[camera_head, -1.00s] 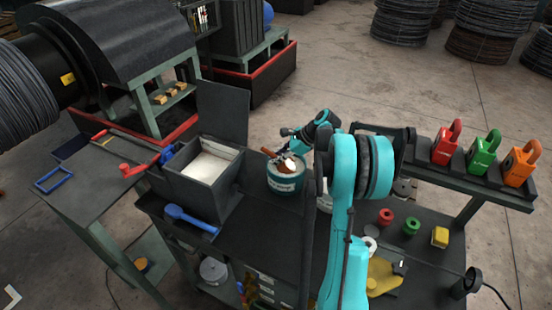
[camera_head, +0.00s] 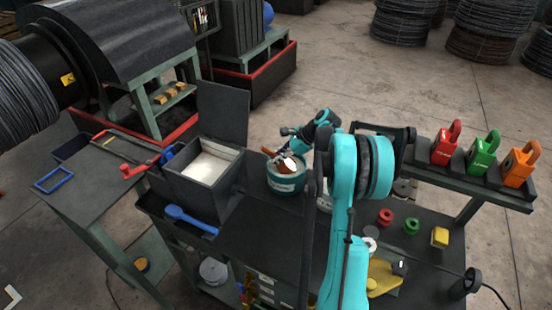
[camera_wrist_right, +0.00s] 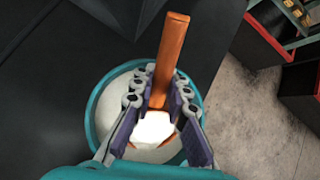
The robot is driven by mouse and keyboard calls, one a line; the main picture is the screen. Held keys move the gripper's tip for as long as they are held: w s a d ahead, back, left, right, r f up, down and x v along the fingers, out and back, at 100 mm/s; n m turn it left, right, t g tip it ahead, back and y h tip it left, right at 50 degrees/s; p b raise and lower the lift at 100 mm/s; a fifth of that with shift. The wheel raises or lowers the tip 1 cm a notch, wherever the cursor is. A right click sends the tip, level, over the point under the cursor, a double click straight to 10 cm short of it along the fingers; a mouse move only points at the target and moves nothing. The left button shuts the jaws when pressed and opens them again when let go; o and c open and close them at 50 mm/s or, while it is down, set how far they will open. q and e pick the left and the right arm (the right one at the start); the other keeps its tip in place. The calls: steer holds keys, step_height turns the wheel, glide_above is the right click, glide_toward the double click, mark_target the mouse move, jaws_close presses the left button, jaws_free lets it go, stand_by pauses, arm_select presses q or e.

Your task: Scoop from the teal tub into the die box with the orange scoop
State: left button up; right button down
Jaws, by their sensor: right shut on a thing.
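The teal tub (camera_head: 286,184) stands on the dark bench and holds pale powder, seen in the right wrist view (camera_wrist_right: 101,108). My right gripper (camera_head: 284,156) is over the tub's mouth, shut on the orange scoop (camera_head: 267,151). In the right wrist view the scoop's handle (camera_wrist_right: 171,48) sticks out beyond the fingers (camera_wrist_right: 152,103), and white powder shows at its bowl. Whether the bowl touches the tub's powder is unclear. The grey die box (camera_head: 206,198) stands left of the tub, its lid raised and white powder inside. My left gripper is out of view.
A blue scoop (camera_head: 189,219) lies in front of the die box. Red, green and orange padlock-shaped blocks (camera_head: 484,155) stand on a shelf at right. Red and green rings (camera_head: 386,216) and a yellow block (camera_head: 439,237) lie on the bench. Bench space before the tub is clear.

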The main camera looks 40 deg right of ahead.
steer(key=shift+r+p, duration=2.1)
steer(key=shift+r, duration=1.55)
steer(key=h+p, duration=0.1)
steer(key=r+g+h+p, duration=0.1)
steer(key=shift+w+a+g+p, duration=0.1)
steer(key=shift+a+g+p, duration=0.1)
steer(key=shift+g+p, duration=0.15)
steer(key=shift+n+g+h+p, duration=0.4)
steer(key=shift+g+h, duration=0.35)
steer(key=shift+h, duration=0.45)
steer(key=shift+d+f+h, duration=0.1)
steer(key=shift+d+h, duration=0.1)
steer(key=shift+h, duration=0.1)
step_height(320, 180, up, 7)
steer(key=p, duration=0.4)
steer(key=shift+f, duration=0.2)
